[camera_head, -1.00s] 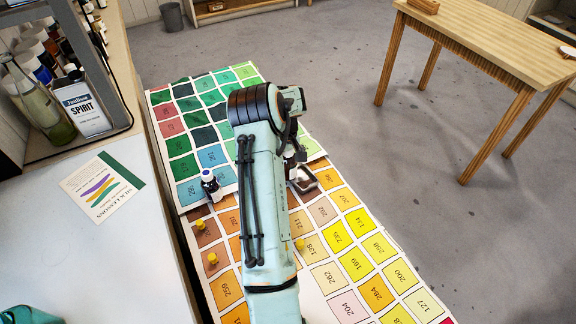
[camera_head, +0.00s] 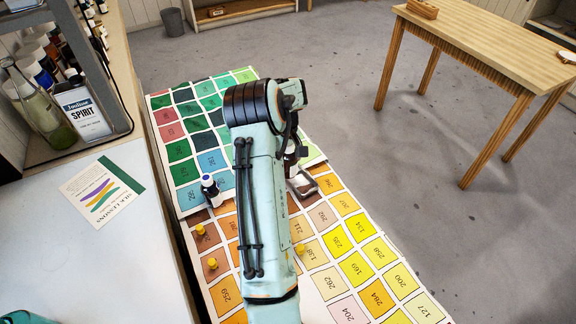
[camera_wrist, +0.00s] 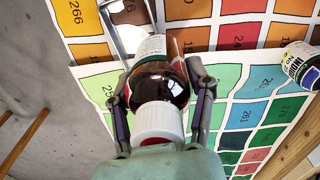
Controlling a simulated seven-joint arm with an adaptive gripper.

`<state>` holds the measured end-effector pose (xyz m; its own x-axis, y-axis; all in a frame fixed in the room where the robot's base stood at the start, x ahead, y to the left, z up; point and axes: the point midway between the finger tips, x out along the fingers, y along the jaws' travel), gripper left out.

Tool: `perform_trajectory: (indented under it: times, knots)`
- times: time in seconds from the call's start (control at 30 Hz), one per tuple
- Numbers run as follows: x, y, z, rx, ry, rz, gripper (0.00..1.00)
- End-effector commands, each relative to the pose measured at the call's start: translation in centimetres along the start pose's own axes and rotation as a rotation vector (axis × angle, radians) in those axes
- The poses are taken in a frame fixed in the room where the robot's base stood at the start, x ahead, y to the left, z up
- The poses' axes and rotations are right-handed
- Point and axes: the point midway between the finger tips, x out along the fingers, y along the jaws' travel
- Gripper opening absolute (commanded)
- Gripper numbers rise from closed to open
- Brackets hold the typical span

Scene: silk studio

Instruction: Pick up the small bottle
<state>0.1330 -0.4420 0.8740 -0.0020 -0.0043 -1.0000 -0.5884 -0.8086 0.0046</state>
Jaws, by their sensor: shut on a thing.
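A small brown glass bottle (camera_wrist: 163,82) with a white cap and a pale label is between the two fingers of my gripper (camera_wrist: 158,78) in the wrist view. The fingers press on its sides, one on each side, and its cap points toward the camera. In the head view my arm hides most of the gripper and the bottle.
A second bottle (camera_head: 210,190) with a dark body stands on the colour chart (camera_head: 330,300), left of my arm; it also shows in the wrist view (camera_wrist: 303,66). A metal-rimmed holder (camera_head: 303,184) lies by the gripper. Yellow-topped pegs (camera_head: 211,263) stand on the chart. A bench (camera_head: 120,270) is at left.

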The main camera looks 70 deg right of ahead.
Motion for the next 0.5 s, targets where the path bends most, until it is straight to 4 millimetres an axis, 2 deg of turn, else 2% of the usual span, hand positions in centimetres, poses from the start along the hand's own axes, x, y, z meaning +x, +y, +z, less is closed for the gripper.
perform_trajectory:
  times: [0.2,0.4,0.5]
  knots:
    - [-5.7,-2.9,3.7,0.0,0.005,0.0,0.13]
    - [-7.8,-6.1,7.8,-0.002,0.003,-0.003,0.13]
    - [-8.6,-7.2,9.2,-0.002,0.003,-0.003,0.13]
